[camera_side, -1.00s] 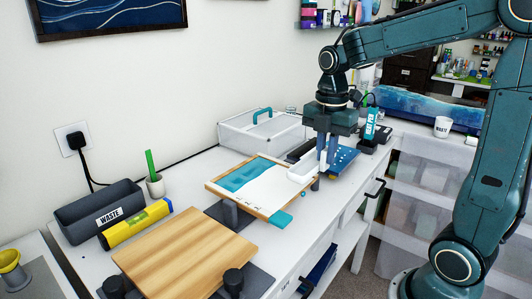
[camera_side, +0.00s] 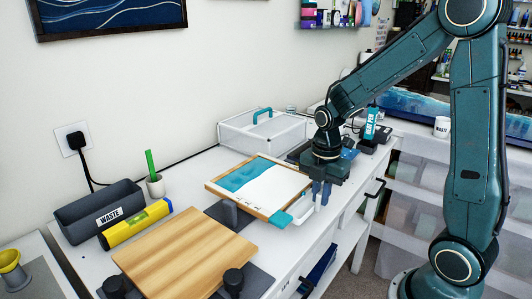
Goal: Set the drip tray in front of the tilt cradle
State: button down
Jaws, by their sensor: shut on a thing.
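The tilt cradle (camera_side: 257,208) is a wood-framed tilted board on a dark stand, with a white and teal surface and a teal lip (camera_side: 281,218) at its lower front corner. The white drip tray (camera_side: 305,213) is at the right of that lip, by the table's front edge. It is partly hidden by the lip and by my fingers. My gripper (camera_side: 321,192) points down at the tray's right end and is shut on it. I cannot tell whether the tray touches the table.
A wooden board (camera_side: 185,250) lies on a stand in front left. A grey waste bin (camera_side: 100,212) and a yellow level (camera_side: 136,224) are at the left. A clear box with a teal handle (camera_side: 262,130) stands behind the cradle. A heat pen (camera_side: 370,124) stands at the back right.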

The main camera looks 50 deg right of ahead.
aim_at(320, 207)
jog(key=shift+f, duration=2)
jog(key=shift+f, duration=0.15)
jog(key=c, duration=1.5)
grip_release()
jog(key=shift+o, duration=0.2)
notch_tip(320, 207, up, 12)
jog(key=shift+r, duration=0.2)
